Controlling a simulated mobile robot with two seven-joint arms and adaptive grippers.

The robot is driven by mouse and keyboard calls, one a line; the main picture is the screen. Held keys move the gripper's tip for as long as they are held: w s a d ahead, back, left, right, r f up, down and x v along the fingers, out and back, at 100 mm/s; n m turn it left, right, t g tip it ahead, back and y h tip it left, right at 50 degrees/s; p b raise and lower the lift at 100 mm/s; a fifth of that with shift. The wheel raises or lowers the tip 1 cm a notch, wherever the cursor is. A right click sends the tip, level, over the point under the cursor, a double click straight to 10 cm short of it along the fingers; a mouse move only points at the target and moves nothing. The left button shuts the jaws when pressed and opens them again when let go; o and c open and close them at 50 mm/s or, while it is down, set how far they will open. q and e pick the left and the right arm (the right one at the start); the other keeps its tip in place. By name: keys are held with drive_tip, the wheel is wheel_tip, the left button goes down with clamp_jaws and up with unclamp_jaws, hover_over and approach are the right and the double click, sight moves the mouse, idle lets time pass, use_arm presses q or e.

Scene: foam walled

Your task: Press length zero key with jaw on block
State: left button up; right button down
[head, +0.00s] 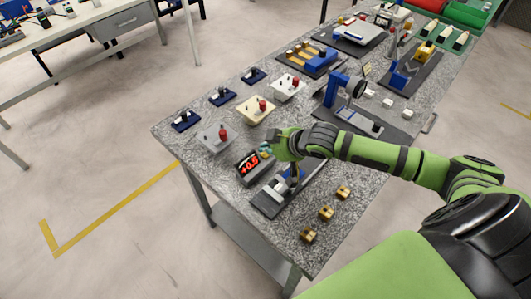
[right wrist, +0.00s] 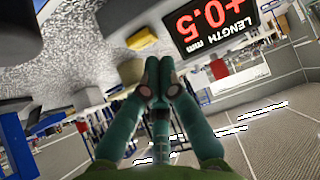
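The length display (head: 249,163) is a dark box near the table's front-left edge, with red digits reading +0.5. In the right wrist view the display (right wrist: 212,25) appears upside down, with LENGTH and mm beside the digits. The measuring fixture (head: 268,203), with a dark base and grey and blue parts, stands right of the display, partly hidden by my right arm. Its jaw, block and zero key cannot be made out. My right gripper (head: 266,151) is just above and beside the display; contact cannot be told. Its teal fingertips (right wrist: 159,66) are together, with nothing seen between them.
Several small brass blocks (head: 326,212) lie along the front right. A grey box with a red knob (head: 216,137) and a cream one (head: 256,110) stand behind the display. A blue stand with a dial (head: 340,90) is beyond my right arm. Floor is open to the left.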

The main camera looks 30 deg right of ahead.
sight(267, 156)
drive_tip(key=shift+f, duration=0.45)
drive_tip(key=shift+f, duration=0.45)
idle(0.7)
idle(0.3)
drive_tip(key=shift+r+p, duration=0.85)
drive_tip(key=shift+p, duration=0.15)
wheel_tip(267, 156, up, 5)
drive_tip(key=p, duration=0.5)
drive_tip(key=shift+r+p, duration=0.1)
drive_tip(key=shift+p, duration=0.2)
